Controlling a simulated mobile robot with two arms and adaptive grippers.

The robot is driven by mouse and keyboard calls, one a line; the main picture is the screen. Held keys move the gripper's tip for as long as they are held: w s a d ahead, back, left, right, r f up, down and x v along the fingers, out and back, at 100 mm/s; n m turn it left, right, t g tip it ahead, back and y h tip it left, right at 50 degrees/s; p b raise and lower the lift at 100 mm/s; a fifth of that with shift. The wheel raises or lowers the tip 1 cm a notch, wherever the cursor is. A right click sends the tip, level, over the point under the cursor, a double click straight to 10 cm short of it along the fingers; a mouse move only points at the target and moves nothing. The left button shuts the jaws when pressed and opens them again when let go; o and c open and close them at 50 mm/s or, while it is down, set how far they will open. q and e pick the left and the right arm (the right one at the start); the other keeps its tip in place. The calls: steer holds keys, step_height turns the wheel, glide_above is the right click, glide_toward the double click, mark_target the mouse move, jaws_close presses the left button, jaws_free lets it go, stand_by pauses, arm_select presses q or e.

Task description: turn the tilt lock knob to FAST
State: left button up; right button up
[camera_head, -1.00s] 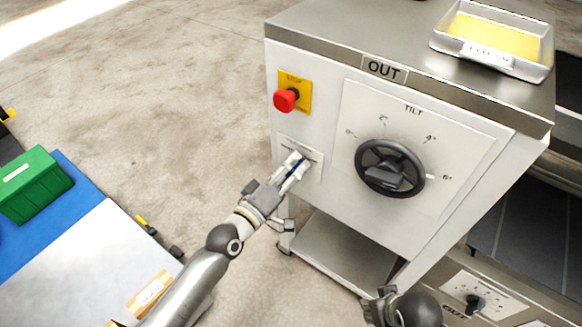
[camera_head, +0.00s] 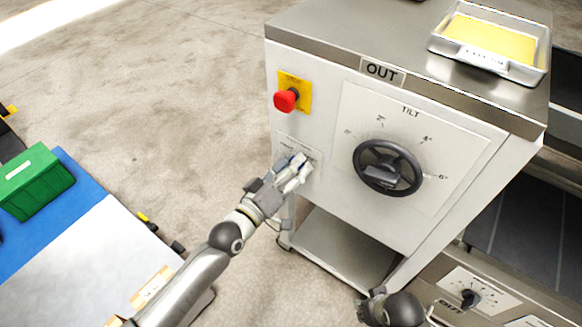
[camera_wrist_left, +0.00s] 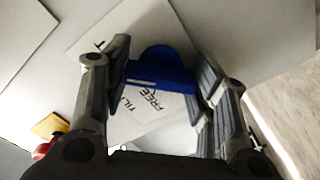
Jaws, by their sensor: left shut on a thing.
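The blue tilt lock knob (camera_wrist_left: 160,76) is between my left gripper's fingers in the left wrist view (camera_wrist_left: 163,82), with its rounded head showing behind them. The fingers are shut on it. The knob sits on a white label plate (camera_wrist_left: 140,118) where "FREE" and part of "TILT" can be read; the FAST mark is hidden. In the head view my left gripper (camera_head: 295,170) covers most of that plate on the machine's front panel. My right gripper (camera_head: 372,305) is at the bottom of the head view, partly cut off, and its fingers are not clear.
A black tilt handwheel (camera_head: 387,168) with a numbered scale is right of the plate. A red stop button (camera_head: 286,100) on a yellow backing is above it. A tray (camera_head: 488,62) stands on the machine top. A green crate (camera_head: 35,182) is at the left.

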arm_select(q)
steer(key=shift+f, duration=0.15)
steer(key=o, duration=1)
steer(key=shift+o, duration=0.2)
steer(key=v, duration=1.2)
